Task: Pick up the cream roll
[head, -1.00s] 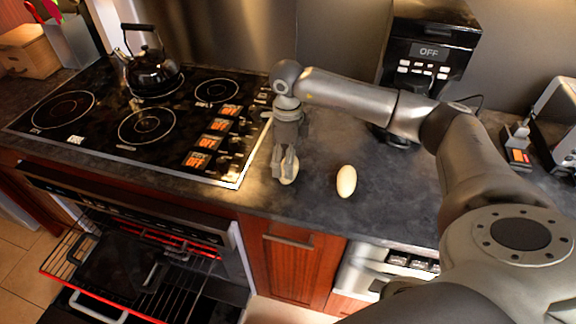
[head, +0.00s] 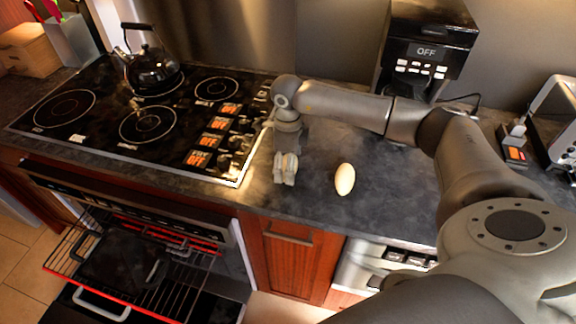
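A pale oval roll (head: 345,179) lies on the dark counter to the right of my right gripper, apart from it. My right gripper (head: 285,170) points down over the counter near the hob's right edge. Its fingers look closed around a second pale rounded thing, apparently the cream roll (head: 286,178), mostly hidden by the fingers. Whether it touches the counter is not clear. My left gripper is not in view.
A black hob (head: 105,115) with a kettle (head: 153,72) is on the left. Below it the oven (head: 130,260) stands open with its rack out. A coffee machine (head: 425,50) stands behind. The counter's front middle is clear.

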